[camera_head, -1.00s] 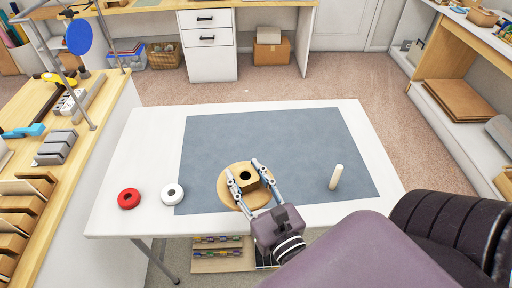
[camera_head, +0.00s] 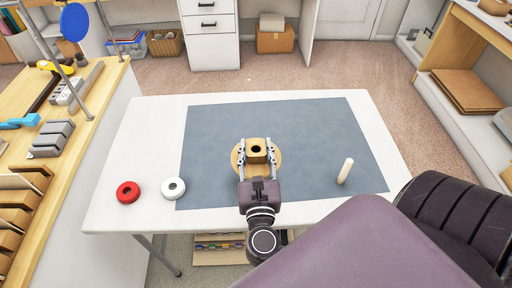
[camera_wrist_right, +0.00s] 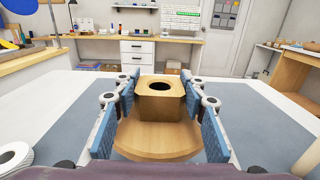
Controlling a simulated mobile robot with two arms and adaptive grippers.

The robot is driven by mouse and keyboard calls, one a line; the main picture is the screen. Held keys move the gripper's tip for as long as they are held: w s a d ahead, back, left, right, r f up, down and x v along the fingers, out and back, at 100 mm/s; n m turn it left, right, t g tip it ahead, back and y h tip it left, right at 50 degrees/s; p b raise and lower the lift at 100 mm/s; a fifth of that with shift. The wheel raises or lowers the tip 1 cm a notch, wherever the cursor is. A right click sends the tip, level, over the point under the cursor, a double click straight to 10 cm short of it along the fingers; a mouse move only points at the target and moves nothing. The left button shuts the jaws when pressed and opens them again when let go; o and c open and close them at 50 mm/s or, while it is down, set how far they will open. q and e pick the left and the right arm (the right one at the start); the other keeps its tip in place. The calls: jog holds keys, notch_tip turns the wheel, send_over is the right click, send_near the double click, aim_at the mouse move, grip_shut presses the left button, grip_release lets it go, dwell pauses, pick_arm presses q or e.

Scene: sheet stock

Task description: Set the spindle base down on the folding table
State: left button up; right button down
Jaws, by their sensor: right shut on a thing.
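The spindle base is a round wooden disc with a square block on top that has a dark hole. It is at the middle of the folding table (camera_head: 140,150) in the head view (camera_head: 271,168) and fills the centre of the right wrist view (camera_wrist_right: 158,138). My right gripper (camera_head: 257,152) is shut on the block, one blue-padded finger on each side; it also shows in the right wrist view (camera_wrist_right: 160,108). The base looks upright over the grey mat (camera_head: 220,135). I cannot tell whether its underside touches the mat. My left gripper is not in view.
A pale wooden peg (camera_head: 346,171) stands on the mat right of the base. A red ring (camera_head: 128,192) and a white ring (camera_head: 173,188) lie on the table's left part. The mat behind the base is clear. A wooden workbench (camera_head: 75,110) stands left.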

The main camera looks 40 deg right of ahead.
jog(key=shift+f+b, duration=0.3)
notch_tip(320, 180, down, 5)
jog(key=b, duration=0.3)
jog(key=shift+r+b, duration=0.2)
jog(key=shift+b, duration=0.1)
jog(key=shift+f+b, duration=0.55)
jog(key=shift+f, duration=0.25)
jog(key=shift+f, duration=0.1)
jog(key=shift+f+b, duration=0.3)
jog(key=shift+f, duration=0.1)
jog(key=shift+f+b, duration=0.45)
jog(key=shift+f, duration=0.2)
jog(key=shift+f, duration=0.15)
